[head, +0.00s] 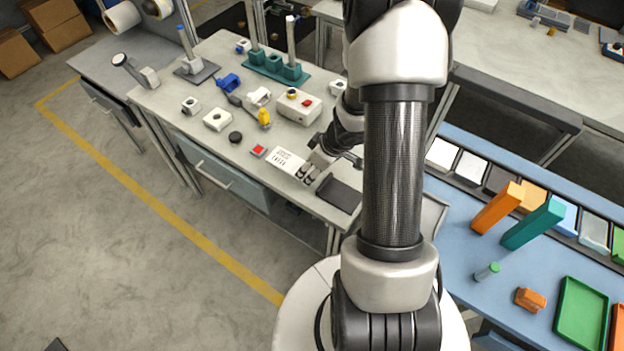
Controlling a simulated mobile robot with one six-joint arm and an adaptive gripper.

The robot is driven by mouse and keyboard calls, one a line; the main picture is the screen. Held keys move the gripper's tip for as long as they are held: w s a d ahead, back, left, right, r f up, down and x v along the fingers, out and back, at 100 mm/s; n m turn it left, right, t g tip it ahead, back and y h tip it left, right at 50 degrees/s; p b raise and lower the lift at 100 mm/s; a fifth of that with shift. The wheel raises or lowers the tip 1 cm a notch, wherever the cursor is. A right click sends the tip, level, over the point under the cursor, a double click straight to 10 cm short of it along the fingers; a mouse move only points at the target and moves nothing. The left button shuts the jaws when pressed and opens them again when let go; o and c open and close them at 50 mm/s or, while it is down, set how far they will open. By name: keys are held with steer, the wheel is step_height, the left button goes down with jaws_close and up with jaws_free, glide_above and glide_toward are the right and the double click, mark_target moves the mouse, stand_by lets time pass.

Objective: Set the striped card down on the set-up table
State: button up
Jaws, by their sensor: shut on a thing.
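The striped card (283,157) is a small white piece with dark marks, over the near part of the pale table (165,101), which I take to be the set-up table. My gripper (307,173) is at the card's right end and shut on it. The card looks roughly flat and close to the tabletop. I cannot tell from this view whether it touches the surface. My arm hides part of the table's right side.
Left of the card are a red-topped block (258,151) and a black knob (235,137). A dark tray (339,194) lies right of my gripper. Behind stand a white control box (298,106) and a teal post stand (274,68). A blue bench (456,262) is at right.

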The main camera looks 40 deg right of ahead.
step_height(320, 180, down, 4)
steer(key=b, duration=0.3)
steer(key=shift+f, duration=0.1)
steer(key=o, duration=1.1)
